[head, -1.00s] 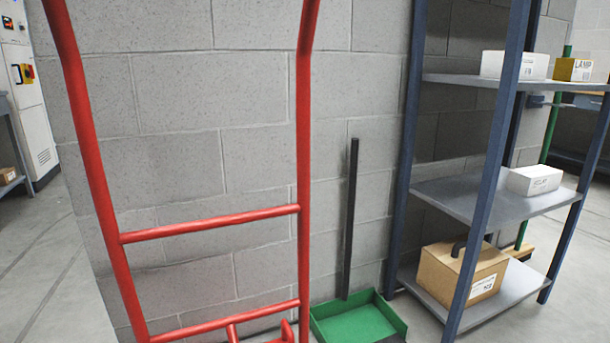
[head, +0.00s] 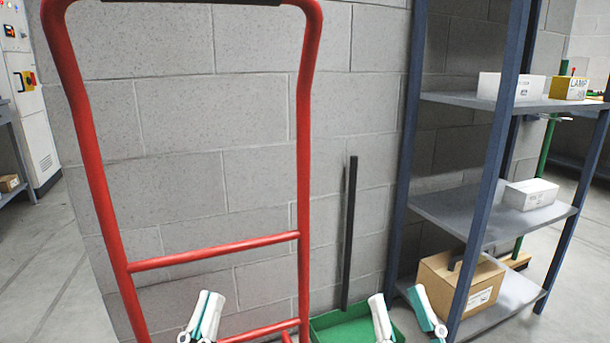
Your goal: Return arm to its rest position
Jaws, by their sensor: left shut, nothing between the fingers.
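My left gripper (head: 208,298) shows at the bottom of the head view, left of centre. Its white and teal fingers are together with nothing between them. It appears in front of the lower part of the red hand truck (head: 215,251). My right gripper (head: 397,294) is at the bottom, right of centre. Its two fingers stand apart and nothing shows between them. It overlaps the green dustpan (head: 335,322) in the picture. The arms behind both grippers are out of the frame.
A grey block wall (head: 180,120) stands behind the hand truck. The dustpan's black handle (head: 348,230) rises against it. A blue-grey shelf rack (head: 440,210) on the right holds white boxes, a yellow box and a cardboard box (head: 475,288). Open floor (head: 75,270) shows at left.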

